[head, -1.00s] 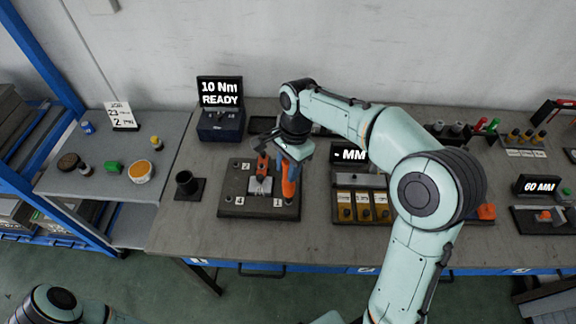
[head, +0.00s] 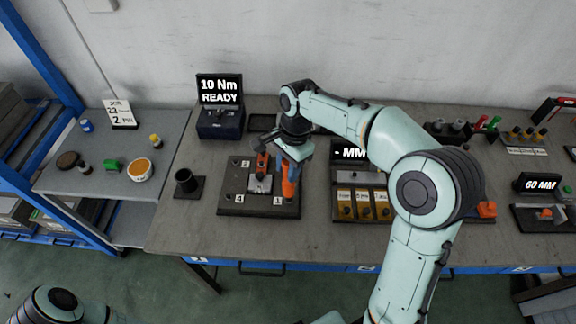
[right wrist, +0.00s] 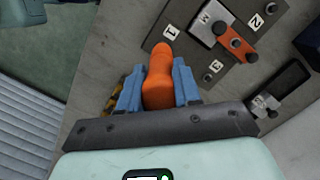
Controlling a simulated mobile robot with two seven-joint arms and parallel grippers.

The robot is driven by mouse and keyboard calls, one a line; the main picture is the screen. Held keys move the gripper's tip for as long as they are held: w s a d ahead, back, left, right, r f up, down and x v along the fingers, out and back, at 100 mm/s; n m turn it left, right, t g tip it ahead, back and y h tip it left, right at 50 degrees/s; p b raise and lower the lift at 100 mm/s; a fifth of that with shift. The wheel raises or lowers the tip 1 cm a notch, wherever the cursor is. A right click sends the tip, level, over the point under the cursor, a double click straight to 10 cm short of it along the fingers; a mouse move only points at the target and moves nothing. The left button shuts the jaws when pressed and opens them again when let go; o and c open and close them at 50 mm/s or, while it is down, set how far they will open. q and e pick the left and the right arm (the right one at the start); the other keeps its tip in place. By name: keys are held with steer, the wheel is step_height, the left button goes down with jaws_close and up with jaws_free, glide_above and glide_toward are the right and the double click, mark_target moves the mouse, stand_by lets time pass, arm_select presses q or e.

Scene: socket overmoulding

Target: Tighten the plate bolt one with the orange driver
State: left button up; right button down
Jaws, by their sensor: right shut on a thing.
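My right gripper (head: 292,167) is shut on the orange driver (head: 290,187) and holds it over the dark numbered plate (head: 228,205), at the corner marked 1. In the right wrist view, the driver's orange body (right wrist: 159,80) lies between the blue fingers (right wrist: 158,92), and its far end is beside the label 1 (right wrist: 170,33). The driver's tip and plate bolt one are hidden, so I cannot tell whether they touch. A grey block (head: 260,185) with an orange piece sits mid-plate. My left gripper is out of view.
A display (head: 220,92) reading "10 Nm READY" stands behind the plate. A black cup (head: 186,181) stands to its left. A tray with yellow bins (head: 364,205) is to its right. The table's front strip is clear.

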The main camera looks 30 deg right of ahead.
mark_target(287, 162)
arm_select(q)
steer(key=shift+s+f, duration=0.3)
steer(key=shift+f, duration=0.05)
arm_select(e)
steer(key=shift+s+f, duration=0.1)
steer(key=shift+f, duration=0.75)
stand_by(1.1)
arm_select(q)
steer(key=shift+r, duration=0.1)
arm_select(e)
steer(key=shift+r, duration=0.1)
steer(key=shift+r+p, duration=1.15)
steer(key=shift+r, duration=1.5)
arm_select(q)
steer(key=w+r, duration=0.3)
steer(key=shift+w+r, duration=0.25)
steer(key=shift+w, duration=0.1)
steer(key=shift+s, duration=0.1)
